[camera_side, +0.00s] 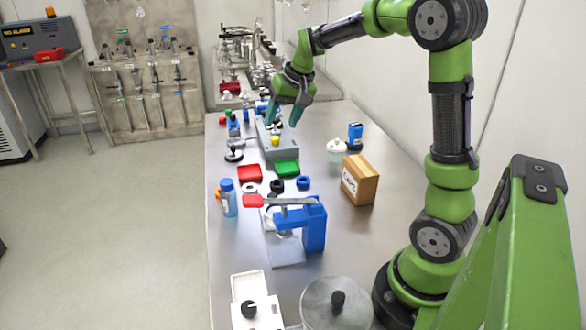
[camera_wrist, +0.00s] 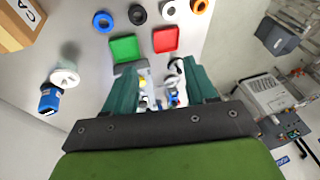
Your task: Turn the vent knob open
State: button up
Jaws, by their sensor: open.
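My gripper (camera_side: 284,116) is open and points down over the far part of the steel bench. In the wrist view, its two teal fingers (camera_wrist: 160,95) are spread wide with nothing held between them. A long grey block (camera_side: 282,153) with a small yellow knob-like part (camera_side: 275,140) lies just below the fingers. The yellow part also shows between them in the wrist view (camera_wrist: 142,80), apart from both. A black knob (camera_side: 249,309) sits on a white box at the near end, far from my gripper. No label shows which is the vent knob.
Red (camera_side: 250,173) and green (camera_side: 287,168) trays lie in front of the grey block. A blue clamp-like stand (camera_side: 314,226), a cardboard box (camera_side: 360,181), a white jar (camera_side: 336,150) and a blue bottle (camera_side: 229,198) stand on the bench. Glassware and fittings crowd the far end.

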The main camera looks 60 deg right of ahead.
aim_at(275, 138)
jog(key=w+d+n+h, duration=0.2)
jog(key=w+d, duration=0.6)
jog(key=d, duration=0.5)
jog(key=x, duration=1.1)
jog(key=s+x, duration=0.1)
jog(key=x, duration=0.5)
jog(key=shift+a+f, duration=0.1)
jog(key=shift+f, duration=0.05)
jog(key=shift+g, duration=0.3)
grip_shut()
